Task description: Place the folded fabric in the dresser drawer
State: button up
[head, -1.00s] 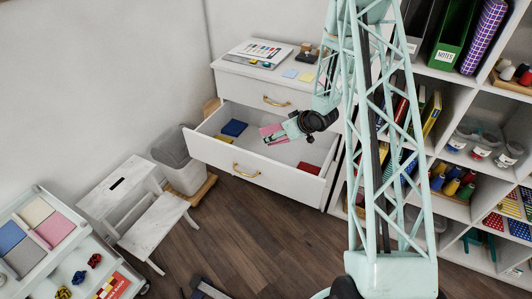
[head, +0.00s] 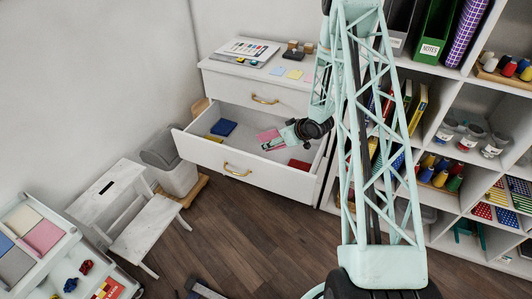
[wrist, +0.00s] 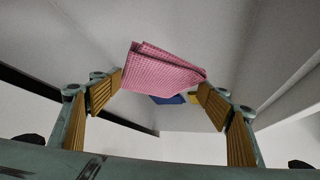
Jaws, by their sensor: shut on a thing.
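The fabric is tilted in the picture. I cannot tell whether it touches the drawer floor. A folded blue cloth (head: 223,127) lies to its left in the drawer, and a red item (head: 299,164) lies to its right near the front wall.
A yellow item (head: 213,138) lies at the drawer's left. The dresser top (head: 255,70) holds a chart and small items. An open shelf (head: 460,170) stands close on the right. A white step stool (head: 140,215), a bin (head: 172,168) and a cart of fabrics (head: 45,237) are left.

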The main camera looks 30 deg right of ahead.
jog(key=shift+f+b, duration=0.6)
jog(key=shift+f, duration=2.25)
jog(key=shift+f+b, duration=0.45)
jog(key=shift+f, duration=1.4)
jog(key=o, duration=0.8)
jog(key=shift+c, duration=0.2)
jog(key=p+v, duration=0.2)
jog(key=v, duration=1)
